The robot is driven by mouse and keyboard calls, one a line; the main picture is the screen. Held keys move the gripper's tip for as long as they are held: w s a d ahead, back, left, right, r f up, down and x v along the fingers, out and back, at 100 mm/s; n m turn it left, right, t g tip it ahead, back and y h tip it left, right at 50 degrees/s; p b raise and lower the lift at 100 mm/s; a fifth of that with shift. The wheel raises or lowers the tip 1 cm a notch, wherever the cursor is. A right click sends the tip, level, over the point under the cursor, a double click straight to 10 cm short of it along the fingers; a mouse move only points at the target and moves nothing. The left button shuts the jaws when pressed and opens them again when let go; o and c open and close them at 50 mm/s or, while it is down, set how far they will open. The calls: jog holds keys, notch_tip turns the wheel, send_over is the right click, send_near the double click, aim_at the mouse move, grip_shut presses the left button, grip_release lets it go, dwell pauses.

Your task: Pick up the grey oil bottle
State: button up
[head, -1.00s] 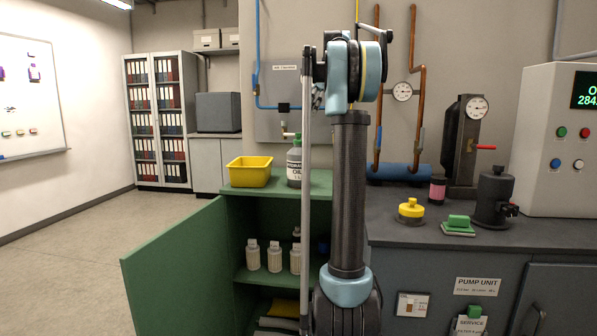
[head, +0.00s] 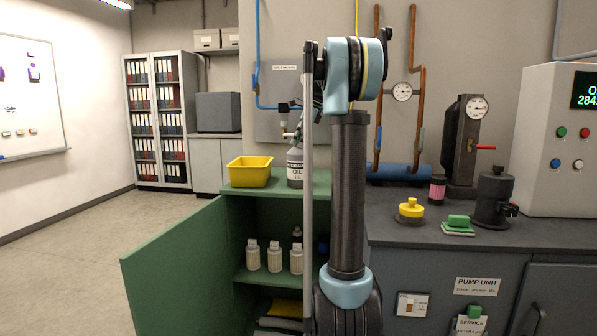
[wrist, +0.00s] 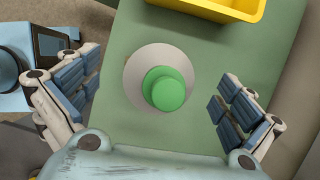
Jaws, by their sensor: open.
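The grey oil bottle (head: 295,170) stands upright on top of the green cabinet (head: 318,183), with a label reading "OIL" on its front. In the wrist view I see it from above, with its round green cap (wrist: 168,91) and grey shoulder (wrist: 132,78). My gripper (wrist: 158,98) is open, with one finger to each side of the bottle and a gap on both sides. In the head view my gripper (head: 303,122) is over the bottle's top and hides its cap, and my arm stands just to the right.
A yellow bin (head: 249,172) sits close to the bottle's left on the cabinet top. The cabinet's green door (head: 178,262) stands open, with several white bottles on the shelf inside. The dark workbench (head: 400,232) to the right holds a yellow-topped item (head: 411,210).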

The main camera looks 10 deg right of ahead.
aim_at(294, 151)
jog(key=shift+x, duration=2.15)
jog(key=shift+w+d, duration=0.15)
jog(key=c, duration=2.1)
jog(key=shift+c, duration=0.4)
jog(key=shift+r, duration=0.1)
